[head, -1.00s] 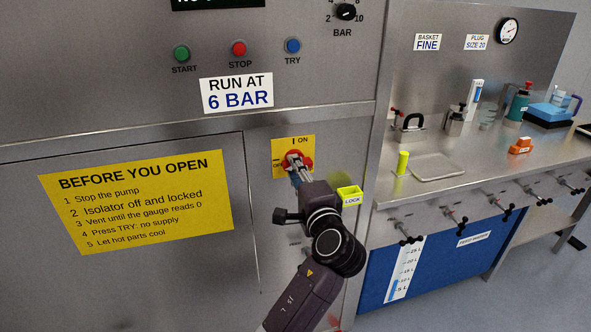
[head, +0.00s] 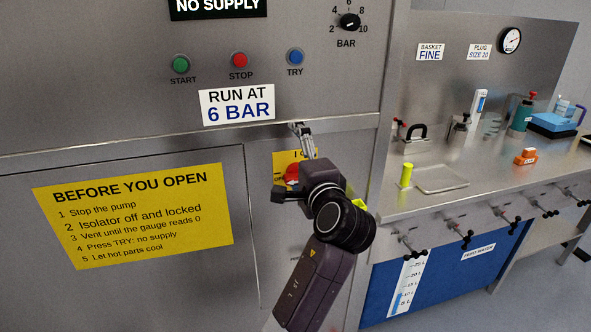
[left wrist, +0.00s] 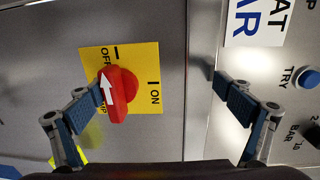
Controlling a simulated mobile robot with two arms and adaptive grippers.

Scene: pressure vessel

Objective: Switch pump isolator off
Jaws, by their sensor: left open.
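The pump isolator is a red knob with a white arrow (left wrist: 117,95) on a yellow plate (left wrist: 146,62) marked ON and OFF. In the left wrist view its arrow points to the OFF side. In the head view the red knob (head: 291,172) is partly hidden behind my left arm. My right gripper is not in view.
A yellow lock holder (head: 360,205) is mostly hidden behind my left arm. START (head: 180,65), STOP (head: 240,60) and TRY (head: 295,56) buttons sit above a metal ledge. A steel bench (head: 470,178) with a yellow cylinder (head: 406,175) and tray stands to the right.

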